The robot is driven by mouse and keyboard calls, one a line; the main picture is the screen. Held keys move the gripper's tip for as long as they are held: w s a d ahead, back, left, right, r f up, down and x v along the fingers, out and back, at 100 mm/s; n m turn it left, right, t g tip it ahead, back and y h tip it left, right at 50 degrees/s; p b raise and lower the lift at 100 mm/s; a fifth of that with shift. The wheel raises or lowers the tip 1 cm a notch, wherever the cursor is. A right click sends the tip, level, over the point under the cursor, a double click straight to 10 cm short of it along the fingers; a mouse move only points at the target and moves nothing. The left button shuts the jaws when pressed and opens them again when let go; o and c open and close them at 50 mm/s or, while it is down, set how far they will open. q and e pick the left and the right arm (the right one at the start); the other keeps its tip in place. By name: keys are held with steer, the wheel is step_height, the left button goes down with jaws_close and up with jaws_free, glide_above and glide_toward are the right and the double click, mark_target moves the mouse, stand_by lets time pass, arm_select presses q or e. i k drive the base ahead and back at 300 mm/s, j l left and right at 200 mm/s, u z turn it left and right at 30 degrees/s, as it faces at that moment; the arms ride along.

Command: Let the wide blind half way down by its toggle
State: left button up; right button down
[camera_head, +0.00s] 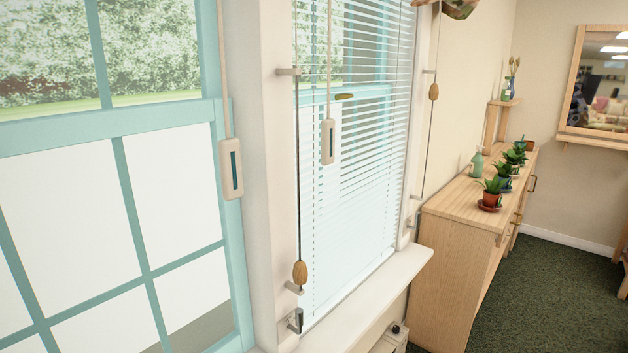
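A white slatted blind (375,120) hangs in the window right of centre, its slats covering most of the visible glass. A beige pendant toggle (328,141) with a dark blue slot hangs on a cord in front of it. A similar pendant toggle (231,168) hangs on a cord at the right edge of the nearer teal-framed window (118,143). No slats show over the nearer window; its top is out of view. I cannot tell which blind is the wide one. Neither of my grippers is in view.
Wooden cord knobs (300,272) (433,91) hang on cords on both sides of the slatted blind. A white sill (370,295) juts out below. A wooden cabinet (450,250) with potted plants (490,193) stands to the right. Green carpet (545,295) at right is clear.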

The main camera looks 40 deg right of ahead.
mark_target(300, 273)
steer(key=z, duration=1.05)
